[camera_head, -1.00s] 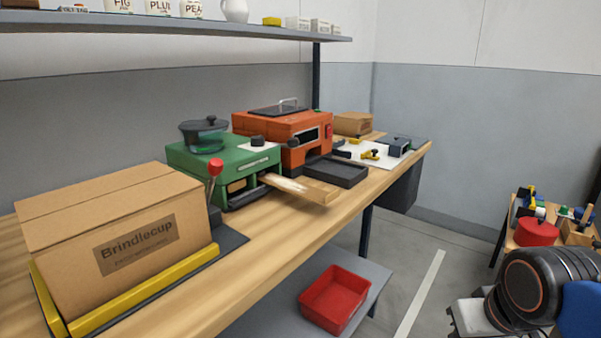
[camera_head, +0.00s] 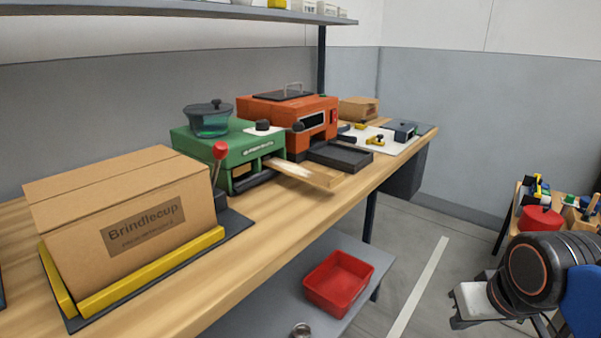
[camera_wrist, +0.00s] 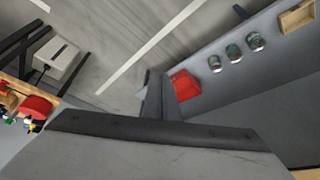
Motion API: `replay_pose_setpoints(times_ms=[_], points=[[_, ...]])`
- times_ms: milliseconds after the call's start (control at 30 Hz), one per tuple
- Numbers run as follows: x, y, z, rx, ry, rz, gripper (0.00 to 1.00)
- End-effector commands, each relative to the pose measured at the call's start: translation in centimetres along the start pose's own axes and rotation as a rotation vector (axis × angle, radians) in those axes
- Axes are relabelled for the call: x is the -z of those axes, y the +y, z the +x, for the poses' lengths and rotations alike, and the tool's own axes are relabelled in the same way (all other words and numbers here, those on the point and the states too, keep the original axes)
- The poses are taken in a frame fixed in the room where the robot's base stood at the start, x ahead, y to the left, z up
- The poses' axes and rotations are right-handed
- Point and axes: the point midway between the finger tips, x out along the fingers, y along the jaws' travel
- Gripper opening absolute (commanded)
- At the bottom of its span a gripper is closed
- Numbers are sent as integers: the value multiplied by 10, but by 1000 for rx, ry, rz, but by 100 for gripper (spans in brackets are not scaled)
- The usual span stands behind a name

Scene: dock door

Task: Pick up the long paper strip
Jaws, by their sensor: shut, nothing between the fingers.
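I cannot pick out a long paper strip for certain. In the head view a tan chute (camera_head: 308,174) with a pale whitish patch on it juts from the front of the green machine (camera_head: 232,158); I cannot tell whether the patch is paper. My gripper (camera_wrist: 155,88) shows in the wrist view, shut and empty, out over the floor and apart from the bench. Its fingers are outside the head view, where only a dark part of my arm shows at the lower right.
A Brindlecup carton (camera_head: 120,215) stands in a yellow-edged holder at the bench's left. An orange machine (camera_head: 290,118) and a dark tray (camera_head: 341,157) sit farther along. A red bin (camera_head: 338,283) is on the lower shelf. A side table holds a red pot (camera_head: 540,219).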

Motion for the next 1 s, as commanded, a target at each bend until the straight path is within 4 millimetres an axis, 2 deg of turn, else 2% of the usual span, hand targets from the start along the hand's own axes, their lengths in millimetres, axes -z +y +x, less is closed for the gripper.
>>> replay_pose_setpoints(times_ms=[33, 100, 133, 267, 467, 667, 800, 1000], points=[[0, 0, 0, 0, 0, 0, 2], [1, 0, -1, 1, -1, 2, 19], [4, -1, -2, 2, -2, 4, 24], [26, -6, -19, 10, -20, 32, 24], [95, -28, -68, 27, -86, 132, 24], [164, -58, -116, 28, -158, 243, 24], [209, -82, -146, 18, -208, 319, 24], [265, -123, -184, -11, -276, 424, 24]])
